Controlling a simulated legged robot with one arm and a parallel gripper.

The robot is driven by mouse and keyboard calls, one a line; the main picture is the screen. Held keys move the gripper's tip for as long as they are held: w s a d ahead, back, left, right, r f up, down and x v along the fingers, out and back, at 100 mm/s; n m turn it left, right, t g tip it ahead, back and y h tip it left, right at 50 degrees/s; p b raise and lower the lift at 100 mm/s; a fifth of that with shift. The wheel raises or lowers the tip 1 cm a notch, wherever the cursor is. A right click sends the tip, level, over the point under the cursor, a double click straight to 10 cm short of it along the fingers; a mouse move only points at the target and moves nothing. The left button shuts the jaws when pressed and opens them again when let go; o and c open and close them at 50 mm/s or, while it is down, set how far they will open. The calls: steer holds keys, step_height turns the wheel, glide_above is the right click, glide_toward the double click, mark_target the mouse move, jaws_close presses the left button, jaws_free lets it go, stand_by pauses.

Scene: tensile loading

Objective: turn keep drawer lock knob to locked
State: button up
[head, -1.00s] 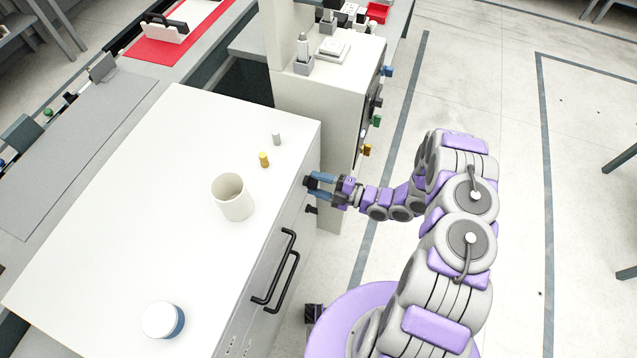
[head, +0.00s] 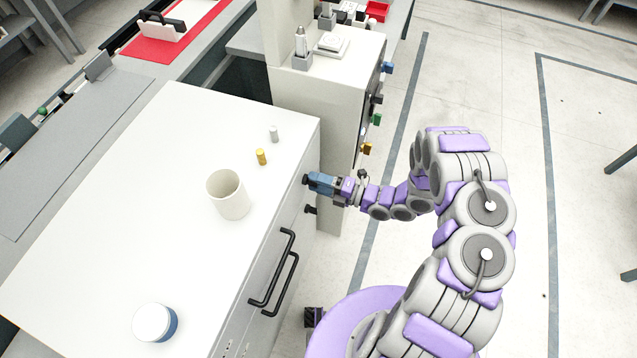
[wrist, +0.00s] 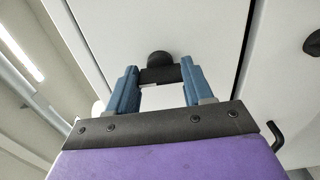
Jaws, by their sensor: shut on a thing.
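My gripper (head: 309,181) is at the upper front of the white cabinet, near its far corner. In the wrist view its two blue fingers (wrist: 160,85) are shut on the dark bar of a black lock knob (wrist: 159,60). The knob's round base sits against the white drawer front (wrist: 195,25). In the head view only a dark bit of this knob (head: 305,180) shows past the fingers. No lock marking is readable. A second dark knob (head: 311,209) sits lower on the cabinet front, apart from the gripper; it also shows in the wrist view (wrist: 313,42).
Black bar handles (head: 272,270) stick out from the cabinet front. A mug (head: 228,195), a yellow weight (head: 261,157), a grey weight (head: 273,134) and a blue-white jar (head: 155,322) stand on top. A tall cabinet (head: 330,110) stands beyond.

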steer(key=shift+s+f, duration=0.15)
steer(key=shift+f, duration=0.05)
steer(key=o, duration=1)
steer(key=shift+r, duration=0.1)
steer(key=shift+o, duration=0.2)
steer(key=v, duration=1.7)
steer(key=shift+d+b, duration=0.15)
steer(key=shift+b, duration=0.15)
